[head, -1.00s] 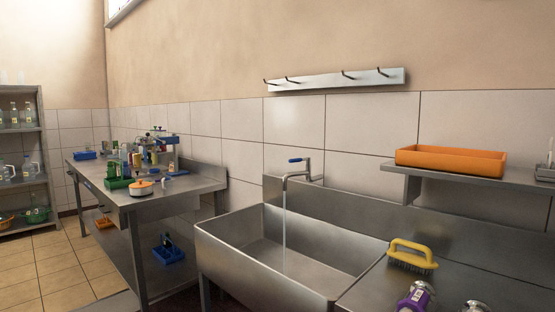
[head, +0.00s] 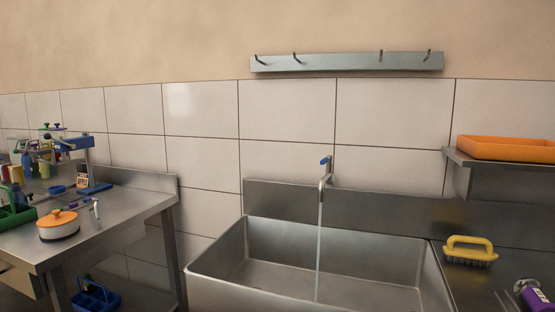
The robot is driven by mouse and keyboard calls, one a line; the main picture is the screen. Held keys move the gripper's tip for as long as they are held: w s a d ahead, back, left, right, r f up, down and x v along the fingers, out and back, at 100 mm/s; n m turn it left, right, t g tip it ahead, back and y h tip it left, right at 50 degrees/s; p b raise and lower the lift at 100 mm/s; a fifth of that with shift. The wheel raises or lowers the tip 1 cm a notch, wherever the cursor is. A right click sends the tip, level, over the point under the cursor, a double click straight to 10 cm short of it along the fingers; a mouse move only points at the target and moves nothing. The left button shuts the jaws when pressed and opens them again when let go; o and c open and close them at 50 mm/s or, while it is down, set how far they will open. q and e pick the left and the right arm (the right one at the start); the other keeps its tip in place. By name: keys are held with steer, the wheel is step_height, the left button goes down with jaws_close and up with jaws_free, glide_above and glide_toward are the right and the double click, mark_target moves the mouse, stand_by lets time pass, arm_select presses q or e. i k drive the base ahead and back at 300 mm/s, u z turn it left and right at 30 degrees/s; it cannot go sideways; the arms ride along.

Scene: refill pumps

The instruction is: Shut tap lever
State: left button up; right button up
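The tap (head: 324,183) stands at the back of the steel sink, against the splashback. Its blue lever (head: 326,160) sits on top of the tap. A thin stream of water (head: 318,240) runs from the spout down into the sink basin (head: 270,274). Neither of my grippers shows in the head view, so nothing of mine is seen touching the lever.
A yellow-handled brush (head: 469,250) and a purple bottle (head: 533,294) are on the counter right of the sink. An orange tray (head: 508,149) sits on a wall shelf.

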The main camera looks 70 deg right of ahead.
mark_target(328, 158)
steer(key=i, duration=0.25)
steer(key=z, duration=1.1)
